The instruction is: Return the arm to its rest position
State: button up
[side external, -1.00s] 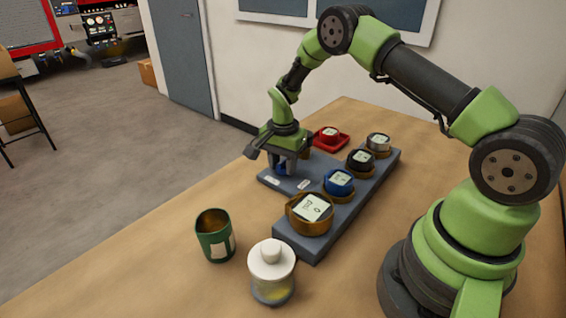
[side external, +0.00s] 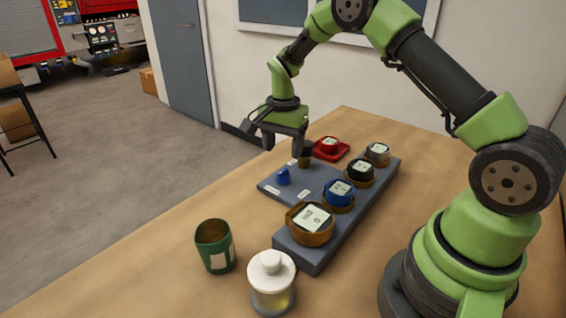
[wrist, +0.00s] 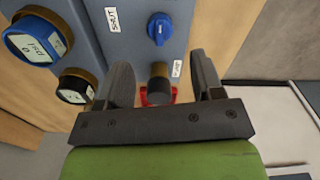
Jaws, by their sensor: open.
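My gripper (side external: 282,145) is open and empty, raised above the far left part of the grey board (side external: 318,258). In the wrist view, my gripper (wrist: 161,72) shows its two dark fingers spread apart. Below it, a blue knob (side external: 283,176) stands on the board with nothing gripping it; it also shows in the wrist view (wrist: 159,29). A dark knob with a brown base (side external: 305,156) stands behind it, partly near the right finger in the side view. It appears between my fingers in the wrist view (wrist: 159,79), below them.
Round brown holders on the board carry a white-labelled piece (side external: 311,217), a blue one (side external: 339,192), a black one (side external: 361,168) and a grey one (side external: 377,152). A red dish (side external: 329,149) lies behind. A green cup (side external: 214,246) and white-lidded jar (side external: 270,282) stand in front.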

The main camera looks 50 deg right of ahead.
jog(key=shift+r, duration=1.2)
jog(key=shift+a+r, duration=0.1)
jog(key=shift+r, duration=0.1)
jog(key=s+a+r+n+t, duration=0.2)
jog(key=s+a+r+n, duration=0.15)
jog(key=r, duration=0.45)
jog(key=s+a+r+n+t, duration=0.1)
jog(key=s+a+r+n, duration=0.15)
jog(key=s+r, duration=0.35)
jog(key=s+a+r+n+t+y, duration=0.1)
jog(key=s+a+r+n+t, duration=0.1)
jog(key=s, duration=0.5)
jog(key=s+a+r+n+t+y, duration=0.1)
jog(key=s+a+r+n+t, duration=0.1)
jog(key=s, duration=0.5)
jog(key=shift+a+r+n, duration=0.3)
jog(key=shift+a+n, duration=0.15)
jog(key=shift+n, duration=0.35)
